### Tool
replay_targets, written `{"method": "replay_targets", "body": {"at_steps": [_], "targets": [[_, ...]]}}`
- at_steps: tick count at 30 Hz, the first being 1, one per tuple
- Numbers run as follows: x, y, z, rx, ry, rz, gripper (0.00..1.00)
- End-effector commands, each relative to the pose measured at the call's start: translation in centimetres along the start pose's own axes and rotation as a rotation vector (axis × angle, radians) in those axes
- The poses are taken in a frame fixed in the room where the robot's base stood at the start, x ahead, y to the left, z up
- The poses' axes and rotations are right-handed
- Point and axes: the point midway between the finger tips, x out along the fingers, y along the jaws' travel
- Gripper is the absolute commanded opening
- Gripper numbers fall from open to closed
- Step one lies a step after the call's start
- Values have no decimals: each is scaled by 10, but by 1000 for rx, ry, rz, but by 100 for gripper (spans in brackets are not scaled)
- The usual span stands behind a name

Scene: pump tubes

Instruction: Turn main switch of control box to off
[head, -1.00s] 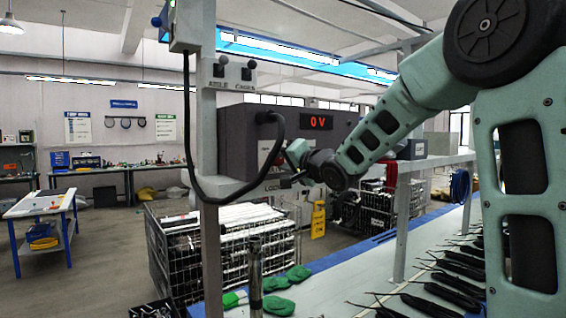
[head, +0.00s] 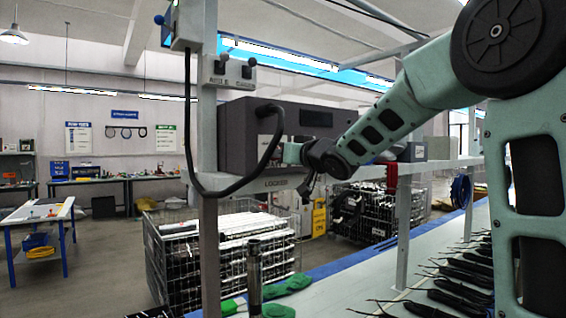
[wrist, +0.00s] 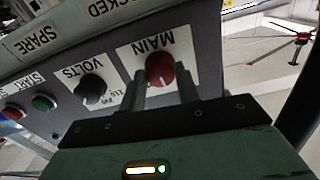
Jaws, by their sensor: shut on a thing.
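The control box (head: 236,135) is a dark grey box on the shelf behind the post, and its display (head: 316,118) is dark. In the wrist view its panel appears upside down, with the red MAIN switch (wrist: 160,68) on a white label. My gripper (wrist: 164,88) has its two fingers around the red knob and is shut on it. In the head view my gripper (head: 291,153) is at the box's front, and the arm hides part of that face.
The wrist view shows a black VOLTS knob (wrist: 91,88) and a green START button (wrist: 43,103) beside the switch. A thick black cable (head: 237,190) loops in front of the box. A grey post (head: 207,170) stands at its left. A wire basket (head: 160,255) is below.

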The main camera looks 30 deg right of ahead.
Motion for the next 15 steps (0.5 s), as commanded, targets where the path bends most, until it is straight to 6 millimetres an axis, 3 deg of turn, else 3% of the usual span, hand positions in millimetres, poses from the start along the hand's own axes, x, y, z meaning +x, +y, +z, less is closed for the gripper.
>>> {"method": "replay_targets", "body": {"at_steps": [15], "targets": [[0, 1, 3, -460, -1, 0, 9]]}}
